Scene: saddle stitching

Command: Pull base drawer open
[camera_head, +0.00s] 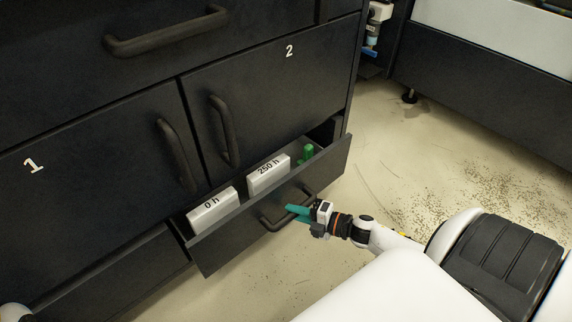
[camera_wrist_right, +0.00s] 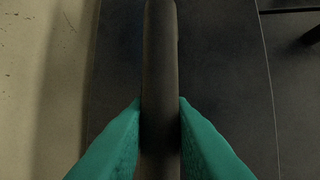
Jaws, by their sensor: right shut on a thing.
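The base drawer (camera_head: 222,247) under the cabinet door marked 2 stands partly open. Inside it are a box marked "0 h" (camera_head: 212,211), a box marked "250 h" (camera_head: 268,176) and a green object (camera_head: 306,153). My right gripper (camera_head: 290,210) is at the dark drawer handle (camera_head: 272,222) on the drawer front. In the right wrist view its teal fingers (camera_wrist_right: 160,115) are shut on the handle (camera_wrist_right: 160,60), one on each side. My left gripper is not visible; only a bit of white shows at the lower left corner.
Cabinet doors marked 1 (camera_head: 80,190) and 2 (camera_head: 275,85) are closed above the drawers. Another base drawer (camera_head: 120,275) at the left is closed. Bare floor (camera_head: 385,165) lies right of the open drawer, with dark specks. A dark-fronted unit (camera_head: 480,95) stands at the back right.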

